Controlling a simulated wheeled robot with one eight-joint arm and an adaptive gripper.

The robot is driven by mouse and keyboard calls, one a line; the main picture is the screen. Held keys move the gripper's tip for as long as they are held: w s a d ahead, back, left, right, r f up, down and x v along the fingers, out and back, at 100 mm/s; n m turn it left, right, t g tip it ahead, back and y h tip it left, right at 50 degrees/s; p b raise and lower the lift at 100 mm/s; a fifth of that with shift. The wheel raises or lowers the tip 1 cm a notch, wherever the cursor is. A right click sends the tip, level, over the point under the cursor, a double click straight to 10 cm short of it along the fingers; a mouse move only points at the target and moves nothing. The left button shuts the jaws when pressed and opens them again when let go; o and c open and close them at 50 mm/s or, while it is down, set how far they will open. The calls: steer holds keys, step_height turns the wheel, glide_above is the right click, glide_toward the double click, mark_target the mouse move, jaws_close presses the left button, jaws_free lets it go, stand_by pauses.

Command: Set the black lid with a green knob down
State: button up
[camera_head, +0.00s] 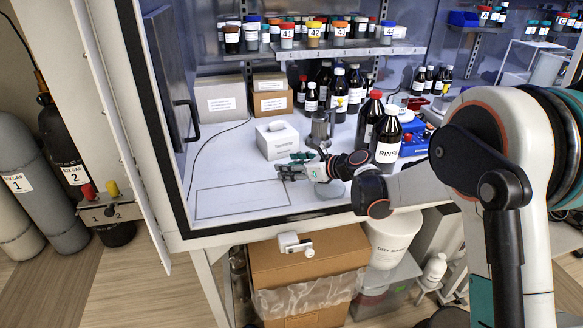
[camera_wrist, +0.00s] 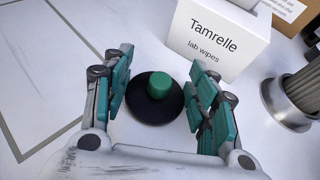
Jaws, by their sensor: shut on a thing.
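The black round lid with a green knob (camera_wrist: 154,98) shows in the wrist view between the two teal finger pads. The pads are at the left and right of its black disc, and the knob points up toward the camera. My gripper (camera_wrist: 157,97) is shut on the lid. In the head view my gripper (camera_head: 290,171) is low over the white worktop (camera_head: 225,170), in front of the wipes box. The lid cannot be made out clearly there. Whether its underside touches the worktop cannot be told.
The Tamrelle lab wipes box (camera_wrist: 217,35) stands just beyond the lid; it also shows in the head view (camera_head: 278,140). A metal holder (camera_wrist: 295,102) is at right. Dark bottles, including a RINSE bottle (camera_head: 387,140), stand near my arm. A thin-outlined rectangle (camera_head: 243,199) at left is clear.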

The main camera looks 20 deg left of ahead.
steer(key=shift+f, duration=0.2)
steer(key=o, duration=0.9)
steer(key=shift+r, duration=0.1)
steer(key=shift+r, duration=0.1)
steer(key=shift+d+r, duration=0.15)
steer(key=shift+d, duration=0.1)
steer(key=p+v, duration=0.3)
steer(key=v, duration=0.8)
steer(key=shift+s+d+r, duration=0.1)
steer(key=shift+s+d, duration=0.1)
